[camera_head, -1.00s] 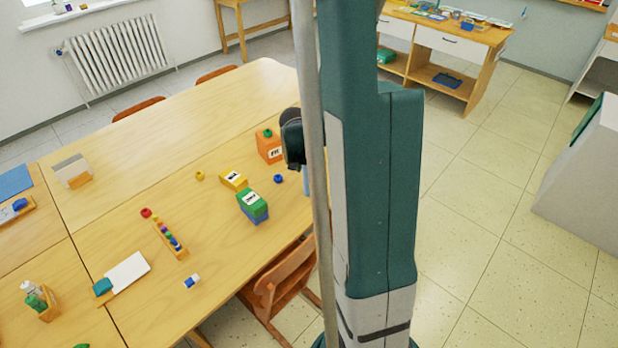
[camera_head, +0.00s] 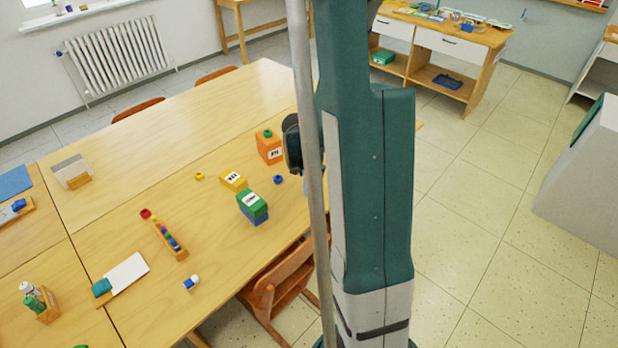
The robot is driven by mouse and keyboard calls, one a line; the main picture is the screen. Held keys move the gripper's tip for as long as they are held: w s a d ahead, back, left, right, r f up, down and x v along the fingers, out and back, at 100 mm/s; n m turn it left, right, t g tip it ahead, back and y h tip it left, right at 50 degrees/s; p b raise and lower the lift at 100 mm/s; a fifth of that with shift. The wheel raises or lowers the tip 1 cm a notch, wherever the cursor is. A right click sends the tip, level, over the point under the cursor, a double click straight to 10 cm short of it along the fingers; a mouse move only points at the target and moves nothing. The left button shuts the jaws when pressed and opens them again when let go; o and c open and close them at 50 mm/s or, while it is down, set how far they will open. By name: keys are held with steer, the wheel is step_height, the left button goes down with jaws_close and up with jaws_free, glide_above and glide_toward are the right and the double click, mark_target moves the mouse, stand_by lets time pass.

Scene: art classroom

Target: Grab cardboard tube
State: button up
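I cannot make out a cardboard tube in this view. My own green and grey arm column fills the middle and hides the right end of the wooden table (camera_head: 130,190). A dark rounded part of my arm shows at the column's left edge, over the table. My gripper's fingers are not visible, so I cannot see what they hold or touch.
On the table are an orange box (camera_head: 269,150), a yellow box (camera_head: 233,181), a green-and-blue block (camera_head: 252,207), a wooden strip of coloured pieces (camera_head: 170,240) and a white card (camera_head: 127,272). A chair (camera_head: 280,285) stands at the near edge.

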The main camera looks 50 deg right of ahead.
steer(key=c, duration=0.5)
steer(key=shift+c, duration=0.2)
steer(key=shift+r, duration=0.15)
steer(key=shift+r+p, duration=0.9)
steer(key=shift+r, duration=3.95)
